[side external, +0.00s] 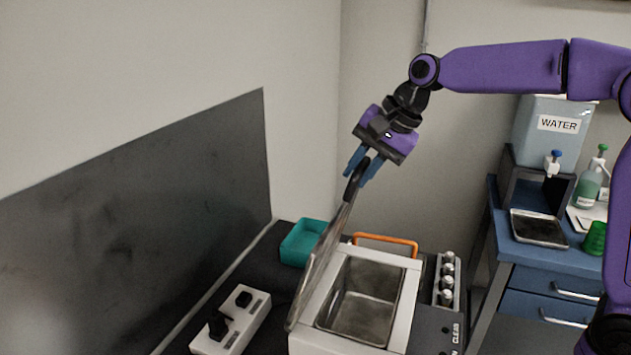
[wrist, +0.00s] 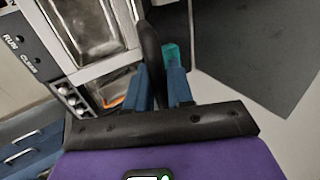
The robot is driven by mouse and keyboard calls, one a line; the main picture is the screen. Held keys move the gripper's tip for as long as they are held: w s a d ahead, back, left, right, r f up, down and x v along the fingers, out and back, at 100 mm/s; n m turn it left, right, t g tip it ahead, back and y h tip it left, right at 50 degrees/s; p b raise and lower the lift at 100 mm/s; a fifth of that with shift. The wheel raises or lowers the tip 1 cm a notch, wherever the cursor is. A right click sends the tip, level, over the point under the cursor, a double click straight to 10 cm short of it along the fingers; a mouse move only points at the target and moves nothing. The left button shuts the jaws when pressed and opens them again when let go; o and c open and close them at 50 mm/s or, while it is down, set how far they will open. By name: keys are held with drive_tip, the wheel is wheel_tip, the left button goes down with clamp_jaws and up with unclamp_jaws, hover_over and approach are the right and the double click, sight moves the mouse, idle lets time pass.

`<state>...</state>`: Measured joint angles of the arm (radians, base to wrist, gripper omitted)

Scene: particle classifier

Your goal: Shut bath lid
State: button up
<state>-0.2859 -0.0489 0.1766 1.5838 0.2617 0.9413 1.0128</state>
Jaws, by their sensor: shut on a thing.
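The bath (side external: 358,303) is a white box with an open steel basin, at the lower middle of the side view; its basin also shows at the upper left of the wrist view (wrist: 88,28). Its lid (side external: 318,262) stands raised at the basin's left side, tilted up toward the right. My gripper (side external: 362,168) is above the bath, its blue fingers shut on the dark lid handle (side external: 352,184) at the lid's upper end. In the wrist view the dark handle (wrist: 150,48) runs between the blue fingers (wrist: 163,88).
An orange handle (side external: 385,240) and a teal bin (side external: 304,242) are behind the bath. A rack of several vials (side external: 447,278) stands to its right. A power strip (side external: 231,322) lies to the left. A water tank (side external: 550,130) stands on the blue bench at right.

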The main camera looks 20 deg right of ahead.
drive_tip(key=shift+s+d+f, duration=0.3)
drive_tip(key=shift+s+d, duration=0.25)
drive_tip(key=shift+d, duration=0.05)
drive_tip(key=shift+s+d+f, duration=0.25)
drive_tip(key=shift+s+d, duration=0.3)
drive_tip(key=shift+s+d+f, duration=0.4)
drive_tip(key=shift+s+d, duration=0.15)
drive_tip(key=shift+s+d+f, duration=0.35)
drive_tip(key=shift+s+d, duration=0.15)
drive_tip(key=shift+s, duration=0.05)
drive_tip(key=shift+s+d+f, duration=0.95)
drive_tip(key=shift+d+f, duration=0.05)
drive_tip(key=shift+s+d+f, duration=0.85)
drive_tip(key=shift+s+f, duration=0.05)
drive_tip(key=shift+f, duration=0.25)
